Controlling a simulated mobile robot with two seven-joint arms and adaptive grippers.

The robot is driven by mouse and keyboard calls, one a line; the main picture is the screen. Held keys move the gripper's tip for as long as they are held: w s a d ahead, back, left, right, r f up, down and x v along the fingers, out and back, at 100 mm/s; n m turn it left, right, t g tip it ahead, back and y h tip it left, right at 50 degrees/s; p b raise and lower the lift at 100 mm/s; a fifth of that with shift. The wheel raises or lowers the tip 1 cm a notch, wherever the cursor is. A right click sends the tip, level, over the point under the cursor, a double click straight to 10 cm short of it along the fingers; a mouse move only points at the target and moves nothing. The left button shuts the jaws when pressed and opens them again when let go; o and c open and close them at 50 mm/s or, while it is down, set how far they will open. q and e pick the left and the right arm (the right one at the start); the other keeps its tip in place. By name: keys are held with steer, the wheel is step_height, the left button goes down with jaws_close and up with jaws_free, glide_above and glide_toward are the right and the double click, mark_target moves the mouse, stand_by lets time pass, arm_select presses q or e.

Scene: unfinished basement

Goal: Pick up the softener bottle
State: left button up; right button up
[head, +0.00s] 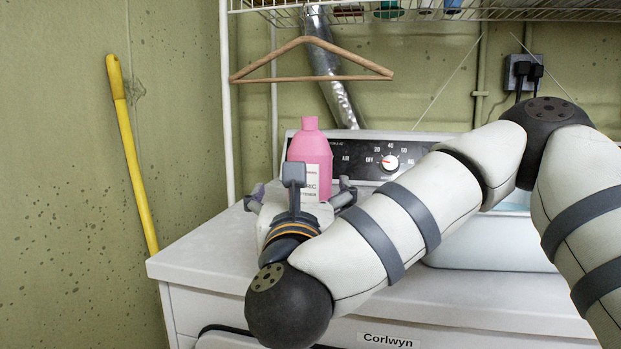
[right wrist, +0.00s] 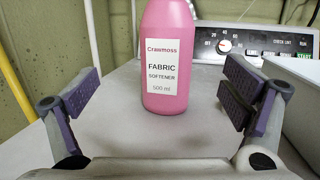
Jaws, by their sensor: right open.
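The softener bottle (head: 311,150) is pink with a white label and stands upright on top of the white dryer (head: 210,250). In the right wrist view the bottle (right wrist: 168,40) is in front of the gripper, roughly centred between the fingers, its label reading "Fabric Softener"; its top is cut off. My right gripper (head: 299,190) is open, with its hand hiding the bottle's lower part in the head view. In the right wrist view its fingers (right wrist: 163,95) are spread to either side of the bottle, with visible gaps and no contact. My left gripper is not in view.
The dryer's control panel (head: 358,150) rises behind the bottle. A pale tub (head: 480,255) sits to the right, partly behind my arm. A wooden hanger (head: 310,78) hangs from the wire shelf (head: 270,8) above. A yellow pole (head: 134,160) leans on the left wall.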

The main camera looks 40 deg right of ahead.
mark_target(309, 166)
steer(key=p+x, duration=0.1)
steer(key=x, duration=0.6)
steer(key=p+x, duration=0.1)
steer(key=x, duration=0.3)
steer(key=shift+s+d+r+p, duration=0.1)
steer(key=shift+d+r+p, duration=0.15)
steer(key=shift+d+p, duration=0.15)
steer(key=c, duration=1.6)
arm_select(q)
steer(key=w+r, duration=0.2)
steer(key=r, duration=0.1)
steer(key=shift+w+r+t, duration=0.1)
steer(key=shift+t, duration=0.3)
arm_select(e)
steer(key=shift+c, duration=0.2)
steer(key=shift+r, duration=0.15)
